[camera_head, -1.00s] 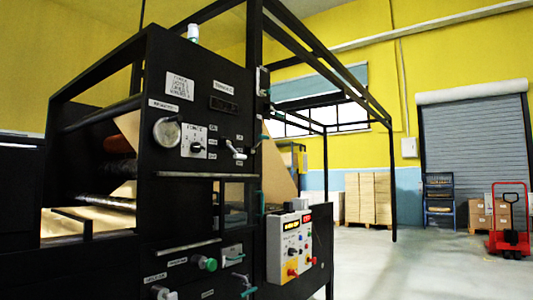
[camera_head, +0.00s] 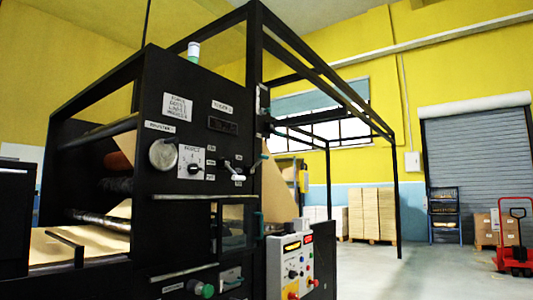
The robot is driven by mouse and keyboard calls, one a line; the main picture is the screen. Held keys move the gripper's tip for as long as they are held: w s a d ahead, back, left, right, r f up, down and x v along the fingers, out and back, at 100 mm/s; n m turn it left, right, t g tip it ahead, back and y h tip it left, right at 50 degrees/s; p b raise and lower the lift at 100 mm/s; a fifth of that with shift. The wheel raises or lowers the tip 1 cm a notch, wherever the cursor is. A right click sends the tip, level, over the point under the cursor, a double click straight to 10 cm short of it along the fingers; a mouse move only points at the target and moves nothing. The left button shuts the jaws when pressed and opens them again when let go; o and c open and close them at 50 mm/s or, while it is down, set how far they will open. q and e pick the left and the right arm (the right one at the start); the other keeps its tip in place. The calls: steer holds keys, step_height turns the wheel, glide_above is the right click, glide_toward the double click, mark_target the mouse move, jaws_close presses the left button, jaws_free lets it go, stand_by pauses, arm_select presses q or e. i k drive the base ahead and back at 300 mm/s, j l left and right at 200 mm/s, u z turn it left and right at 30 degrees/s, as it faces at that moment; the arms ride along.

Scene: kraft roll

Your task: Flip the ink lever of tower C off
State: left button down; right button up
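A black press tower (camera_head: 150,90) fills the left half of the head view. Its sign (camera_head: 222,106) seems to read Tower C, but the print is blurred. On its side panel, a small lever with a pale handle (camera_head: 236,177) sticks out beside several small labels, right of a white plate with a black knob (camera_head: 193,168). I cannot read which label marks the ink lever, nor tell the lever's setting. A round silver dial (camera_head: 163,155) sits further left. Neither of my grippers is in view.
A control box (camera_head: 290,265) with buttons and lit displays juts out at the tower's lower right. A black overhead frame (camera_head: 330,85) runs back to a post (camera_head: 395,200). Pallet stacks (camera_head: 372,214) and a red pallet jack (camera_head: 514,240) stand beyond. The floor (camera_head: 400,270) on the right is clear.

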mark_target(262, 157)
steer(key=i+l+u, duration=0.1)
steer(key=i+l, duration=0.25)
steer(key=i+l+u, duration=0.1)
steer(key=i+l, duration=0.2)
steer(key=l, duration=0.3)
steer(key=i+l, duration=0.35)
steer(key=l, duration=0.15)
steer(key=i+l+u, duration=0.15)
steer(key=i+l, duration=0.15)
steer(key=l, duration=0.2)
steer(key=i+l+u, duration=0.1)
steer(key=i+l, duration=0.2)
steer(key=l, duration=0.25)
steer(key=i+l+u, duration=0.1)
steer(key=i+l, duration=0.15)
steer(key=l, duration=0.3)
steer(key=i+l+u, duration=0.1)
steer(key=i+l, duration=0.15)
steer(key=l, duration=0.3)
steer(key=i+l, duration=0.2)
steer(key=l, duration=0.4)
steer(key=i+j+u, duration=0.1)
steer(key=i, duration=0.1)
